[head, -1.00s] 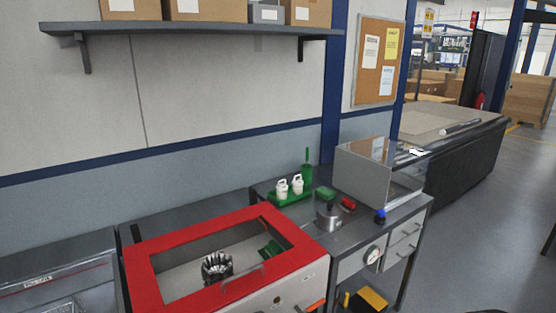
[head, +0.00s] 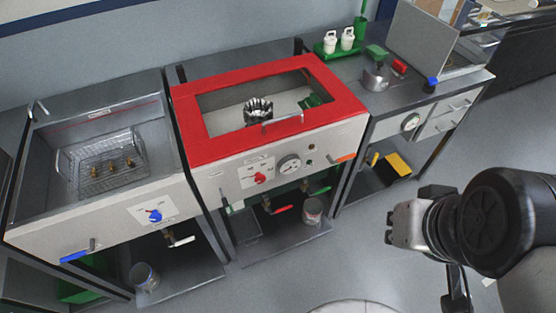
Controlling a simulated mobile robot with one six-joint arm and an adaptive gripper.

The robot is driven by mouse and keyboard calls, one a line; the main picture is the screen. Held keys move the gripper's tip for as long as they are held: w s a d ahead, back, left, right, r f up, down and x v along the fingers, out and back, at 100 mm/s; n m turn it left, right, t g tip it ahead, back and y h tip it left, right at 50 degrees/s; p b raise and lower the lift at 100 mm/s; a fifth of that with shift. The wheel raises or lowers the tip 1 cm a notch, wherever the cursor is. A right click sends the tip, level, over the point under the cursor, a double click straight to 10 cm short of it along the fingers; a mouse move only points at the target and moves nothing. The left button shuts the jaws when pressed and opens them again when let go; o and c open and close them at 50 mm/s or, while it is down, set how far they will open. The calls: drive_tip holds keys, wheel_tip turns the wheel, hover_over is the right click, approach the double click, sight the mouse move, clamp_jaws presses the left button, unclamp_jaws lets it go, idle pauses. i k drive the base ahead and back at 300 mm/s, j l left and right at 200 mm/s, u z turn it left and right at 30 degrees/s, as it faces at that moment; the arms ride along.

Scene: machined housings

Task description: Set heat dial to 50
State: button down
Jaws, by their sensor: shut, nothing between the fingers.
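A red dial (head: 260,178) sits on a white scale plate on the front of the red-lidded tank (head: 190,125). A blue dial (head: 155,215) sits on a similar plate on the front of the open tank to the left. The numbers and pointer positions are too small to read, and I cannot tell which dial is the heat dial. My gripper (head: 391,226) is at the right, in front of the benches, shut and empty. It is well apart from both dials.
A round gauge (head: 290,164) is right of the red dial. A wire basket (head: 103,163) with brass parts sits in the left tank. Valve handles and cans are below the tanks. The floor before the benches is largely clear.

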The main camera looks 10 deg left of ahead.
sight(259, 178)
drive_tip(key=j+z, duration=0.1)
drive_tip(key=j, duration=1.45)
